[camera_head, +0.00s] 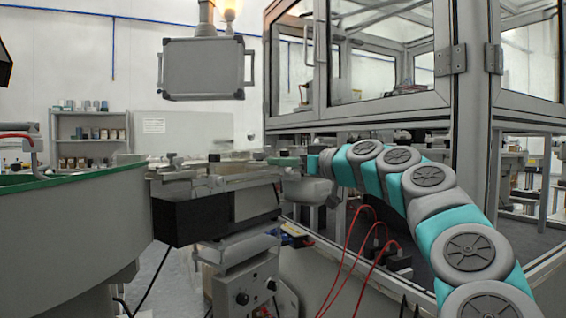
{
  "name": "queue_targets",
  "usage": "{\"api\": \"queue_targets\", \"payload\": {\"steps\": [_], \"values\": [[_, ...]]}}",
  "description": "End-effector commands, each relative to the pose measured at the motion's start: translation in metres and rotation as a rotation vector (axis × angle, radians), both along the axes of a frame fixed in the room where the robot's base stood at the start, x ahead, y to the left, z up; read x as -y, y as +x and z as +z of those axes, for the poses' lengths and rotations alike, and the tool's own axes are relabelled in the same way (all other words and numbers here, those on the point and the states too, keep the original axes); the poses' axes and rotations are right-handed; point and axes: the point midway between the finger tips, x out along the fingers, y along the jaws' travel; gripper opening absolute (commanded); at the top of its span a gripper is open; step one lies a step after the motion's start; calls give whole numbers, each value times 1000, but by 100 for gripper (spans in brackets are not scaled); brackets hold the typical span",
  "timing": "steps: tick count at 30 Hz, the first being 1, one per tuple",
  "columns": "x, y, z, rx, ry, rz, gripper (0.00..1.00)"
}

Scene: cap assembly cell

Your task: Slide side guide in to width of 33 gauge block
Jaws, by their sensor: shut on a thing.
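My arm reaches in from the lower right, and my gripper (272,161) is at the right end of the feed track (215,178). The gripper is small and seen from the side, so its fingers are hard to make out. It is shut on what appears to be part of the side guide (240,168), a thin metal rail along the top of the track. The exact contact is too small to see. I cannot make out a gauge block marked 33.
A large grey bowl with a green rim (75,182) stands at the left of the track. A black box (190,218) is under the track, above a control unit (245,290). A framed glass enclosure (480,130) is at the right. Red cables (345,245) hang below my arm.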

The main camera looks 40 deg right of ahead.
Motion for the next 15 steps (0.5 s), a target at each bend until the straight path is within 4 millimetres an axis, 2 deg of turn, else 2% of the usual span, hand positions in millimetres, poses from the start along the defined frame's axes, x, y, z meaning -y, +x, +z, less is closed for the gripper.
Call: {"api": "queue_targets", "payload": {"steps": [10,15], "values": [[2,0,0,2,0,-6,0],[1,10,-2,3,-1,-9,0]]}}
